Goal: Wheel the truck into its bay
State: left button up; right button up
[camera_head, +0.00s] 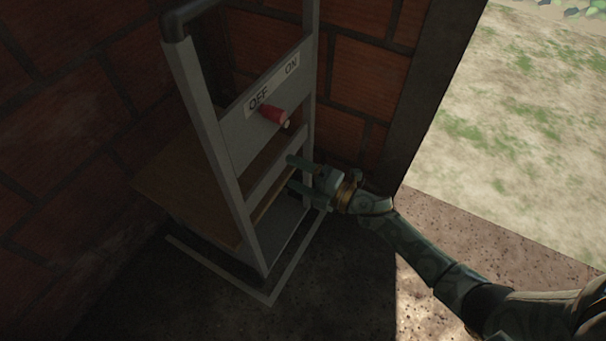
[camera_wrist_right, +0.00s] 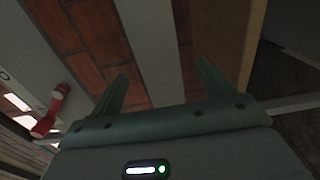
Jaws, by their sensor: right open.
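The grey truck (camera_head: 208,125) stands upright in the corner by the brick walls, with a dark handle at its top and a brown board or load behind its frame. A pale outline (camera_head: 268,297) on the dark floor runs around its foot and looks like the bay. Its wheels are hidden. My right gripper (camera_head: 291,174) is open at the truck's lower right side. In the right wrist view a grey bar lies between the open fingers (camera_wrist_right: 163,72); I cannot tell whether they touch it. My left gripper is out of view.
A red lever (camera_head: 273,116) sticks out by a plate marked OFF and ON; it also shows in the right wrist view (camera_wrist_right: 50,112). Brick walls (camera_head: 75,140) close in behind and left. A doorway opens to bright grass (camera_head: 530,130) at right.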

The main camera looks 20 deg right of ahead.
jog(key=v, duration=0.5)
jog(key=shift+s+d+p, duration=0.25)
jog(key=shift+s+p, duration=0.05)
jog(key=shift+p, duration=0.05)
